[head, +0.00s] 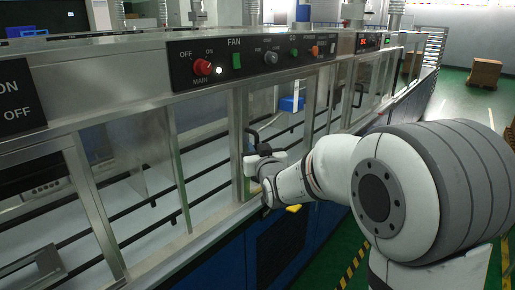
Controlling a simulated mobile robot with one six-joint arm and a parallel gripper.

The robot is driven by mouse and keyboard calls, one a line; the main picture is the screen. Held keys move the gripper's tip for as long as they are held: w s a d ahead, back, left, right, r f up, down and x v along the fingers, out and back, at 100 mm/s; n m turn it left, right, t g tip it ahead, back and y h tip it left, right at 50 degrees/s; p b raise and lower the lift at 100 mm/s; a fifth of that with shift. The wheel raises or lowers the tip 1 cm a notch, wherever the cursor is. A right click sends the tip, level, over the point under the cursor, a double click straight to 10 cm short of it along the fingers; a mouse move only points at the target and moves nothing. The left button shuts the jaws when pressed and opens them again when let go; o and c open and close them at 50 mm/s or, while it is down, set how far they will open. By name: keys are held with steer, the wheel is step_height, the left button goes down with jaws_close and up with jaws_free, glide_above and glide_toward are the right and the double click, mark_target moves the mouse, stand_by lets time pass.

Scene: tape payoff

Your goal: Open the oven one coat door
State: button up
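A long metal machine has a row of glass doors in metal frames. The glass door (284,128) in front of my gripper is below the FAN control panel, and a dark curved handle (252,138) shows at its left side. No label marks it as the oven one coat door. The door looks closed, though its edges are partly hidden. My gripper (258,158) is at the lower part of the handle, with the white wrist behind it. The fingers are small and dark here, so I cannot tell whether they are open or touch the handle.
The control panel (250,61) with a red knob and buttons runs above the doors. A blue lower cabinet (215,262) stands under them. Green floor (385,262) with yellow-black striping lies at the lower right. Cardboard boxes (484,73) stand farther off.

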jaws_close()
stand_by(0.3)
